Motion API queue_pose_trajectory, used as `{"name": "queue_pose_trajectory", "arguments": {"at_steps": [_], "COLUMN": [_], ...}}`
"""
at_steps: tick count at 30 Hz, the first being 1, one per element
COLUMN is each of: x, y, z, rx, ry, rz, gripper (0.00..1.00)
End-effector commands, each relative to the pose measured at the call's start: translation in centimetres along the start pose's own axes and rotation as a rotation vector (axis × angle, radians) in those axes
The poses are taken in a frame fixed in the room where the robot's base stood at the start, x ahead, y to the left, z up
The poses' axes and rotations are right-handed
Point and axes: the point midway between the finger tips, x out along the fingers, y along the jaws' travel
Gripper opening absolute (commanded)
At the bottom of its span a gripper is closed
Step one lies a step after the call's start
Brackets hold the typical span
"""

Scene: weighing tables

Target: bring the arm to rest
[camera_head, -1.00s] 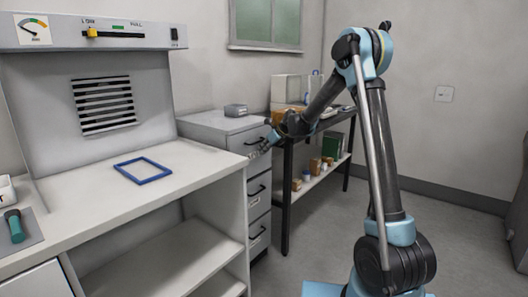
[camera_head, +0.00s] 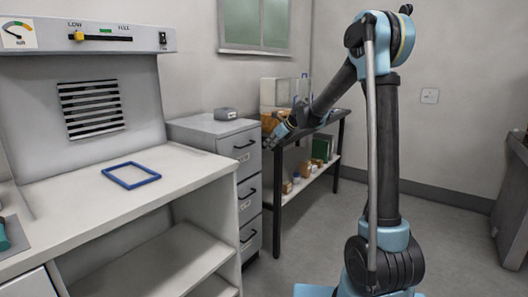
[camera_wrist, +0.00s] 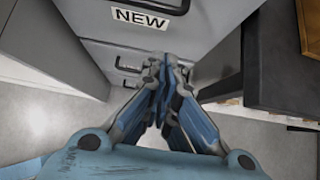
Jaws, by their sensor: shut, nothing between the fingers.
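My gripper (camera_head: 272,141) is at the end of my raised, folded arm, in the middle of the head view. It is in the air in front of the grey drawer cabinet (camera_head: 215,134) and the dark side table (camera_head: 335,118). In the wrist view my gripper (camera_wrist: 160,65) points at the cabinet's drawer fronts. Its fingers are together with nothing between them. A drawer label reading "NEW" (camera_wrist: 140,19) shows above the fingertips. I cannot tell the exact gap between fingertips and drawers.
A white bench (camera_head: 85,207) with a blue square frame (camera_head: 131,175) stands at the left. Several small items stand on the side table's lower shelf. The floor (camera_head: 310,230) between bench and my base is clear.

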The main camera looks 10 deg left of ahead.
Motion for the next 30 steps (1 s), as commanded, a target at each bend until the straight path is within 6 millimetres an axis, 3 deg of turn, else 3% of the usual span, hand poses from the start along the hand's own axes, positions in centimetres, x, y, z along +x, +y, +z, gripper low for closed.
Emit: {"name": "queue_pose_trajectory", "arguments": {"at_steps": [11, 30], "x": [-3.0, -15.2], "y": [0.5, 6.0], "z": [-0.8, -11.4], "rx": [-0.056, -0.665], "ry": [0.016, 0.209], "rz": [-0.006, -0.009], "gripper": [0.00, 0.00]}}
